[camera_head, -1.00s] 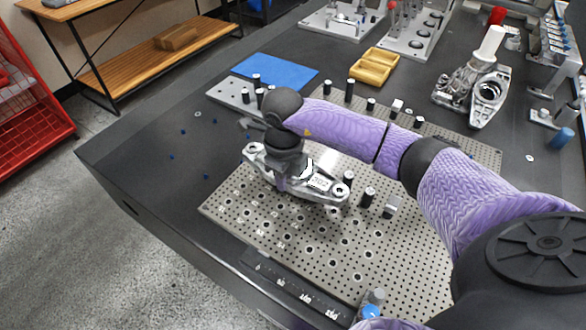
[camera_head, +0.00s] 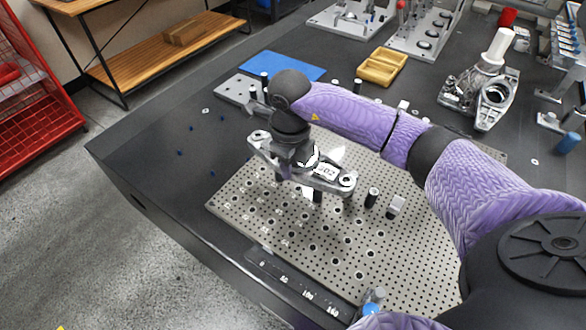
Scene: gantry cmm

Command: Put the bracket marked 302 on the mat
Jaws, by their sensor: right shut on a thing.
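The bracket marked 302 (camera_head: 336,178) is a silvery metal casting with a ring at each end and a white label reading 302. My right gripper (camera_head: 299,160) is shut on the middle of the bracket from above. It holds the bracket a little above the perforated plate (camera_head: 285,235), with dark posts showing below it. The wrist hides part of the bracket. The blue mat (camera_head: 296,66) lies flat and bare on the dark table, beyond the plate. My left gripper is not in view.
A yellow tray (camera_head: 382,67) stands right of the mat. Posts (camera_head: 372,197) stand on the plate. A large metal casting (camera_head: 494,92) is at right. Table left of the plate is mostly clear.

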